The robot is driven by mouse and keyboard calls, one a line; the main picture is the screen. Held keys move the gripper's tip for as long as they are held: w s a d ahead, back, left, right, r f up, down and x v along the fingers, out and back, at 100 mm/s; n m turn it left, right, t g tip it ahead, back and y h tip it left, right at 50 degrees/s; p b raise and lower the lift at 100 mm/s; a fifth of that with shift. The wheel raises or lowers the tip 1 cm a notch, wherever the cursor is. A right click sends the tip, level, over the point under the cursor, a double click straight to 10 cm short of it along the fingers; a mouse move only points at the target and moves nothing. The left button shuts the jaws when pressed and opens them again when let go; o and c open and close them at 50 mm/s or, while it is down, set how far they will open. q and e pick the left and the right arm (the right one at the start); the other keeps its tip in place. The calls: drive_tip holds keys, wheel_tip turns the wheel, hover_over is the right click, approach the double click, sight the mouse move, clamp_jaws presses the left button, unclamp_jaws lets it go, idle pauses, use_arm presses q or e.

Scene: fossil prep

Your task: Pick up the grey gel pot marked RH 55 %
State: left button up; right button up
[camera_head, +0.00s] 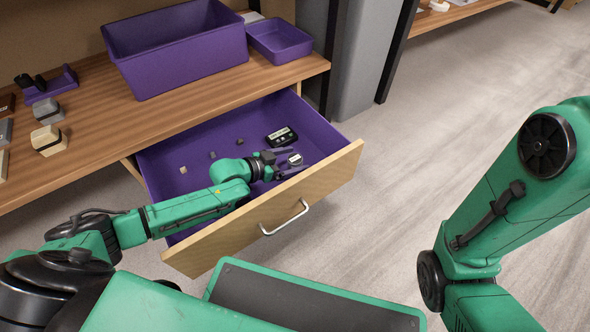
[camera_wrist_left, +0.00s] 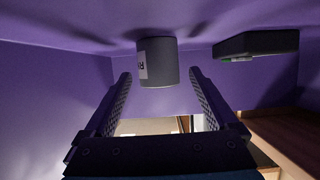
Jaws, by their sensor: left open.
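The grey gel pot (camera_head: 295,159) stands in the open purple-lined drawer, near its front right part. In the left wrist view, which looks upside down, the grey pot (camera_wrist_left: 158,62) shows a white label with only part of its lettering readable. My left gripper (camera_head: 287,162) is open inside the drawer, its fingers on either side of the pot. In the wrist view the left gripper's fingertips (camera_wrist_left: 160,76) flank the pot with a gap on each side. My right gripper is out of view; only the right arm shows.
A black device (camera_head: 281,136) lies in the drawer just behind the pot; it also shows in the wrist view (camera_wrist_left: 257,44). Several small cubes (camera_head: 183,170) lie further left. The drawer front (camera_head: 330,176) with its handle and the wooden bench (camera_head: 95,125) border the space.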

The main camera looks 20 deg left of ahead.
use_arm(q)
drive_tip(key=shift+w+d+f, duration=0.25)
drive_tip(key=shift+w, duration=0.05)
drive_tip(key=shift+r, duration=0.15)
drive_tip(key=c, duration=1.5)
drive_tip(key=shift+o, duration=0.2)
drive_tip(key=shift+r, duration=0.1)
